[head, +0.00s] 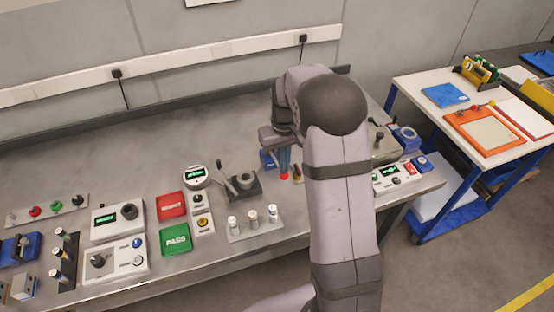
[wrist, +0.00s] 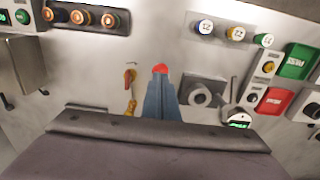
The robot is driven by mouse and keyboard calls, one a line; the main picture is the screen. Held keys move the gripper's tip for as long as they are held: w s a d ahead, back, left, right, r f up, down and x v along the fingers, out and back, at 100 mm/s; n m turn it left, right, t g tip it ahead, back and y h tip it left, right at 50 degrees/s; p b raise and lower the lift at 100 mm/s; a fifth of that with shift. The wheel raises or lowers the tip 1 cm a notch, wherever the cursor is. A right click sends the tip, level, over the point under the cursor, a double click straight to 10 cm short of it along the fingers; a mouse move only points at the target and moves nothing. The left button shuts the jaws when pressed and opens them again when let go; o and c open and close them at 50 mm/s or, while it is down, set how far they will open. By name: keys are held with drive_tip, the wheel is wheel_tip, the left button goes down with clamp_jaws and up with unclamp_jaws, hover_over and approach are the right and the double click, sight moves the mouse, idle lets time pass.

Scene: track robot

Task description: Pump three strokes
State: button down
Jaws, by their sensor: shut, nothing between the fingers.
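A dark unit with a grey ring (head: 245,181) and an upright lever (head: 221,165) stands on the bench, left of my gripper. It looks like the pump, but I cannot be sure. A round gauge with a green display (head: 196,175) is beside it. In the wrist view the grey ring (wrist: 201,94) is right of my fingers, and the gauge (wrist: 239,121) is partly cut off. My gripper (head: 284,170) is shut and empty, apart from the lever. In the wrist view its fingers (wrist: 160,88) point at the bench with a red spot at their tips; I cannot tell what it is.
A yellow-orange item (wrist: 130,79) lies close beside the fingers. A rack of small bottles (head: 254,228), a green PASS pad (head: 175,239) and a red pad (head: 171,205) are on the left. A control box (head: 393,177) is at the right. Bare bench lies behind the lever.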

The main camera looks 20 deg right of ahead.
drive_tip(key=shift+f+b, duration=0.9)
drive_tip(key=shift+f, duration=0.85)
drive_tip(key=shift+r+p, duration=4.25)
drive_tip(key=shift+r, duration=0.75)
drive_tip(key=f+b, duration=0.1)
drive_tip(key=b, duration=0.2)
drive_tip(key=shift+f+b, duration=0.15)
drive_tip(key=shift+b, duration=0.25)
drive_tip(key=shift+f+b, duration=0.4)
drive_tip(key=shift+f, duration=0.5)
